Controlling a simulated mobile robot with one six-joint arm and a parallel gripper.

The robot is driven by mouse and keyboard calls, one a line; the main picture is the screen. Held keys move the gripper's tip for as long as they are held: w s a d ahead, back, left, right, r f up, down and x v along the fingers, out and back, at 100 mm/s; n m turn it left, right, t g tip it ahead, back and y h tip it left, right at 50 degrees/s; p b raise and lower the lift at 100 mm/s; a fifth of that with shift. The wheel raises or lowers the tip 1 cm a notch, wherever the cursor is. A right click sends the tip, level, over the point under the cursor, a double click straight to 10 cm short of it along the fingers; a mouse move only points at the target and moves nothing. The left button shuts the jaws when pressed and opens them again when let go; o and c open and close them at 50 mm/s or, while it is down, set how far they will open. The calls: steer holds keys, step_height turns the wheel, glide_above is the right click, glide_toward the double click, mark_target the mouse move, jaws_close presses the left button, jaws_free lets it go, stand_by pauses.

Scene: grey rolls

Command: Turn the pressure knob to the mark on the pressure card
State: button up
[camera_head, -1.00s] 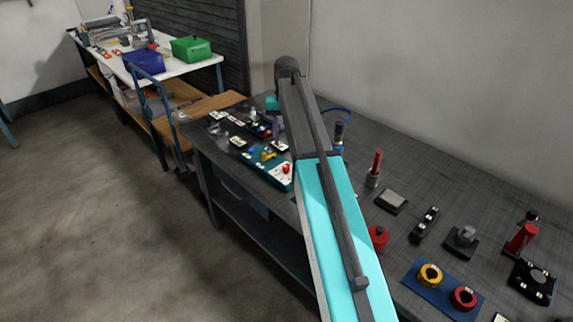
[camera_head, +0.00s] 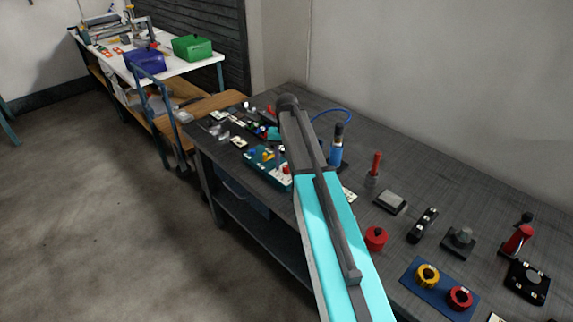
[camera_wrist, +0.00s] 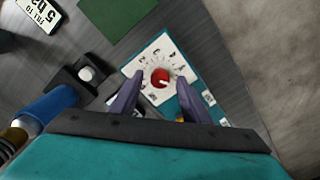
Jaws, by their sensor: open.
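A red knob (camera_wrist: 160,77) sits on a white dial plate (camera_wrist: 144,69) with dark marks around it, in the wrist view. The knob's pointer is too small to read. My gripper (camera_wrist: 158,86) is open, with its two purple-grey fingers on either side of the knob in the picture; I cannot tell whether they touch it. In the head view the red knob (camera_head: 286,169) is on the teal panel (camera_head: 258,167), and my arm hides much of the area beside it.
A card reading "FILL TO" (camera_wrist: 42,14), a dark block with a white button (camera_wrist: 86,74) and a blue cylinder (camera_wrist: 48,108) lie left of the dial. A blue tool (camera_head: 336,148) stands right of my arm. Bare floor (camera_head: 100,220) is left of the bench.

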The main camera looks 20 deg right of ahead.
steer(key=shift+f, duration=0.6)
steer(key=c, duration=1)
steer(key=shift+a, duration=0.2)
steer(key=shift+c, duration=0.3)
steer(key=shift+d, duration=0.15)
steer(key=shift+n, duration=0.3)
steer(key=n, duration=0.6)
steer(key=shift+n, duration=0.4)
steer(key=shift+w, duration=0.1)
